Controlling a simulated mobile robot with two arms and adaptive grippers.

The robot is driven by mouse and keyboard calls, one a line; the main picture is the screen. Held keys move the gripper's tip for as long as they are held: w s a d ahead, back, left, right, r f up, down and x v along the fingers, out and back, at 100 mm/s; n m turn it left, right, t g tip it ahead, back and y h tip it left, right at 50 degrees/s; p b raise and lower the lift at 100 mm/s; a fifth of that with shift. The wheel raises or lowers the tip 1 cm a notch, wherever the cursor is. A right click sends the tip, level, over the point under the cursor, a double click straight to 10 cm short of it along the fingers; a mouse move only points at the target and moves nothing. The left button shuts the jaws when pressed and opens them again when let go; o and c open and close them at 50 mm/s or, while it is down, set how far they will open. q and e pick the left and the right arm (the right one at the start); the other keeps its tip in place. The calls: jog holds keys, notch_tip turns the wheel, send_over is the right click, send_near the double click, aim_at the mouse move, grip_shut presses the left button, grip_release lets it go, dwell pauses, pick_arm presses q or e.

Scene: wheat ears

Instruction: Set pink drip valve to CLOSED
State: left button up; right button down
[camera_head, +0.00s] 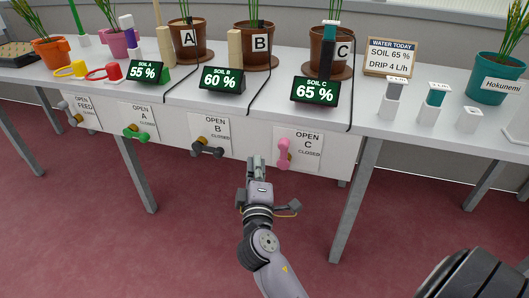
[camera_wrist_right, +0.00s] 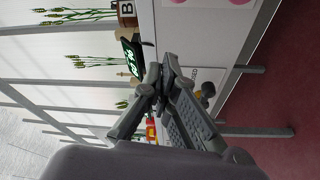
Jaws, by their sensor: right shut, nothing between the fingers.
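The pink drip valve (camera_head: 284,153) is on the white front panel under pot C. Its handle stands about upright, beside a plate (camera_head: 308,146) marked OPEN at the top and CLOSED at the lower right. My right gripper (camera_head: 257,162) is just left of the pink handle, apart from it in the picture, fingers pointing up toward the panel. It is shut and empty. In the right wrist view the closed fingertips (camera_wrist_right: 160,85) are in the middle, and part of the pink handle (camera_wrist_right: 234,20) shows at the top edge. My left gripper is not in view.
The black B valve (camera_head: 207,148) is left of my gripper, with the green A valve (camera_head: 136,132) and a grey feed valve (camera_head: 72,114) farther left. The soil C display (camera_head: 315,91) stands above on the table. A table leg (camera_head: 351,205) stands to the right.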

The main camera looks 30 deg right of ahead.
aim_at(283, 155)
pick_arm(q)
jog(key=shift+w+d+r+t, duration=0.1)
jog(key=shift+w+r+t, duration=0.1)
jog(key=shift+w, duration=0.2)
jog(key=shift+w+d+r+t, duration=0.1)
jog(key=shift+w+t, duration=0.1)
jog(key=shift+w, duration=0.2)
pick_arm(e)
jog(key=w+d, duration=0.5)
jog(key=d, duration=0.2)
jog(key=shift+d, duration=0.2)
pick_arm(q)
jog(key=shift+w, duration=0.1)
pick_arm(e)
jog(key=shift+d+f, duration=0.15)
